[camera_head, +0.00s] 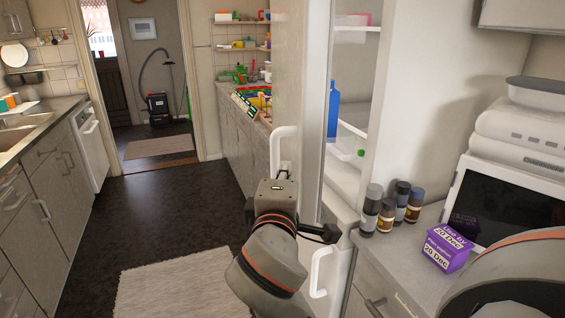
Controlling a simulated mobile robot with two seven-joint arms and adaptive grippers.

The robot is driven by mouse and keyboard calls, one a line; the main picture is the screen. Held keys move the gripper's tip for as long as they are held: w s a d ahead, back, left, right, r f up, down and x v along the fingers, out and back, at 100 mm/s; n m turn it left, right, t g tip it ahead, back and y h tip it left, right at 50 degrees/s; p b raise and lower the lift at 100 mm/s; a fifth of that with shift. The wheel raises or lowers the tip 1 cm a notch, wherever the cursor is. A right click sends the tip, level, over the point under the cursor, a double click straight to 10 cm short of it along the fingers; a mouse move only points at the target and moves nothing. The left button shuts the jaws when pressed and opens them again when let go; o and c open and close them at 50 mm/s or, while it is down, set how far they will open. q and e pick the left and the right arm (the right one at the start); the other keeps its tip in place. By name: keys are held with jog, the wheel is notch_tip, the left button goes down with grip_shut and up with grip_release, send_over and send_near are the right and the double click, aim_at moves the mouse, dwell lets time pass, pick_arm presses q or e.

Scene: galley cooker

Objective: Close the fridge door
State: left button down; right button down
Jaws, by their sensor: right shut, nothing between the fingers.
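The fridge door (302,75) is a tall pale panel in the head view, standing open. A white handle (284,132) is on its outer face. My right gripper (328,233) is shut and empty, low in front of the fridge opening. Its wrist overlaps the lower part of the door in the picture; I cannot tell whether they touch. My left gripper is out of view.
Several jars (387,208) and a purple box (447,247) stand on the right counter beside a white microwave (515,195). A lower white handle (320,272) is beside my wrist. Dark floor (175,220) and a pale rug (180,284) lie open to the left.

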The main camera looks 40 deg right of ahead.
jog(key=x, duration=0.9)
jog(key=shift+w+d, duration=0.25)
jog(key=shift+w, duration=0.05)
